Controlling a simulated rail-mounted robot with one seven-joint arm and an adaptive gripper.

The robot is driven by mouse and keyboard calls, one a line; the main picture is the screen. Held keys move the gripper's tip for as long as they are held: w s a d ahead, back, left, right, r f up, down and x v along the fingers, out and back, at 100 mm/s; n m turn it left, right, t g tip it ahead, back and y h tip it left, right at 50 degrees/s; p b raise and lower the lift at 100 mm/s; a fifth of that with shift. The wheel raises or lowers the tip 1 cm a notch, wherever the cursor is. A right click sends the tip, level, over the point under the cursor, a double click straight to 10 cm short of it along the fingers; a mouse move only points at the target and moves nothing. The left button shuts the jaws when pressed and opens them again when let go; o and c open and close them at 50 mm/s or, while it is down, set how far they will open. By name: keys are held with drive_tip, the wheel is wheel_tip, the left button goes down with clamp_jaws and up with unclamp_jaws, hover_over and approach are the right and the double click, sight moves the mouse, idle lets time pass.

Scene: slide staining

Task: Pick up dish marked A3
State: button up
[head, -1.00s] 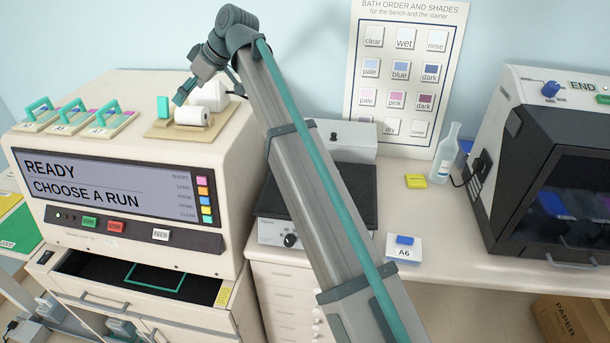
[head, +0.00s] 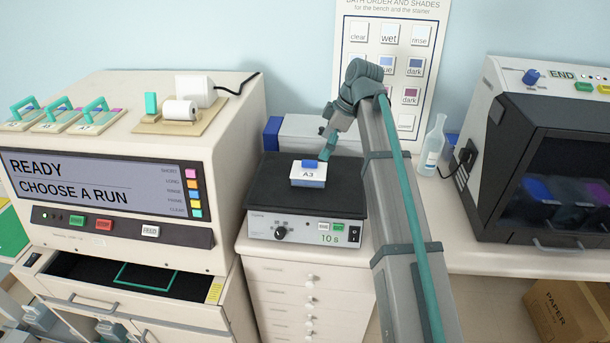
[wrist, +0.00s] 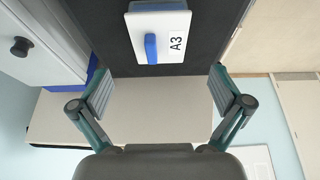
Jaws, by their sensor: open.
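The dish marked A3 (head: 308,177) is a white box with a blue handle on top. It sits on the dark plate (head: 270,190) of a small bench device. In the wrist view the A3 dish (wrist: 172,48) lies ahead of my gripper, at the top of the picture, with its blue handle upright in the view. My gripper (wrist: 160,95) is open and empty, its two fingers wide apart, and the dish is beyond the fingertips. In the head view my gripper (head: 325,154) is just right of and behind the dish.
The device front (head: 300,229) shows a knob and "10 s". A staining machine (head: 120,180) with handled lids stands left, its drawer open. A clear bottle (head: 431,148) and a dark-windowed cabinet (head: 560,180) stand right. A wall chart hangs behind.

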sight(312, 170)
drive_tip(key=p+x, duration=0.1)
drive_tip(key=x, duration=0.3)
drive_tip(key=shift+a+f, duration=0.2)
drive_tip(key=shift+f, duration=0.1)
drive_tip(key=shift+p+x, duration=1.45)
drive_tip(key=shift+x, duration=1.15)
drive_tip(key=shift+d, duration=0.1)
drive_tip(key=shift+c, duration=0.3)
drive_tip(key=c, duration=1.2)
drive_tip(key=shift+o, duration=0.2)
